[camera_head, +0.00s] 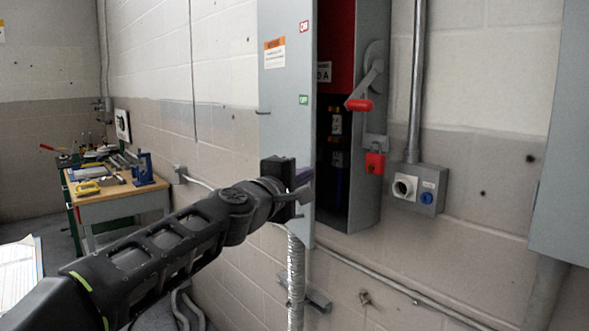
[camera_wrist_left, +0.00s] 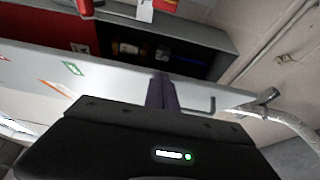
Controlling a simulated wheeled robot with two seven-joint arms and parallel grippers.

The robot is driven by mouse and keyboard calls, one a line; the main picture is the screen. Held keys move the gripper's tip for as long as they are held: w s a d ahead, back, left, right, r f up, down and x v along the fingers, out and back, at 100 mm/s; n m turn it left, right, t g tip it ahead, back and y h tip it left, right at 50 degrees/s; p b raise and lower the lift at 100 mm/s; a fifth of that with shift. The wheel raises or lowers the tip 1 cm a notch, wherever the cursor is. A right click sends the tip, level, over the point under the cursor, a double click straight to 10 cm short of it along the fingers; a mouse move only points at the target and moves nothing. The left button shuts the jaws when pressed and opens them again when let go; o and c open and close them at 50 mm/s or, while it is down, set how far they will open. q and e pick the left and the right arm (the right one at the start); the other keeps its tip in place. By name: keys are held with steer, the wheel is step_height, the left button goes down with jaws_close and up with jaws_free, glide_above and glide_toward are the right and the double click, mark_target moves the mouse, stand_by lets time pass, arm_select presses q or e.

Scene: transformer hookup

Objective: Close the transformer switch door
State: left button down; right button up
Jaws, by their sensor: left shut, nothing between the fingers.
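The grey switch door (camera_head: 286,60) stands ajar on the left side of the grey switch box (camera_head: 367,200), with the dark inside showing between them. The door also crosses the left wrist view (camera_wrist_left: 120,82), and the box interior (camera_wrist_left: 130,45) shows beyond it. My left gripper (camera_head: 303,177) is at the lower part of the door, with its purple fingers shut and empty. The fingers show in the left wrist view (camera_wrist_left: 161,92) against the door; whether they touch it I cannot tell. A red-tipped handle (camera_head: 360,104) is on the box's right side. My right gripper is out of view.
A red padlock (camera_head: 375,162) hangs on the box's right side, near a small outlet box (camera_head: 418,188). A grey cabinet (camera_head: 563,150) stands at the right edge. A workbench (camera_head: 118,188) with tools is at the left. Flexible conduit (camera_head: 296,270) runs below the door.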

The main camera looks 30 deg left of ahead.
arm_select(q)
steer(key=w+d+n+y+p, duration=0.2)
steer(key=w+d+y+p, duration=0.2)
steer(key=w+p, duration=0.3)
steer(key=shift+d+n+g+p, duration=0.3)
steer(key=shift+d+p, duration=0.2)
steer(key=shift+p, duration=0.35)
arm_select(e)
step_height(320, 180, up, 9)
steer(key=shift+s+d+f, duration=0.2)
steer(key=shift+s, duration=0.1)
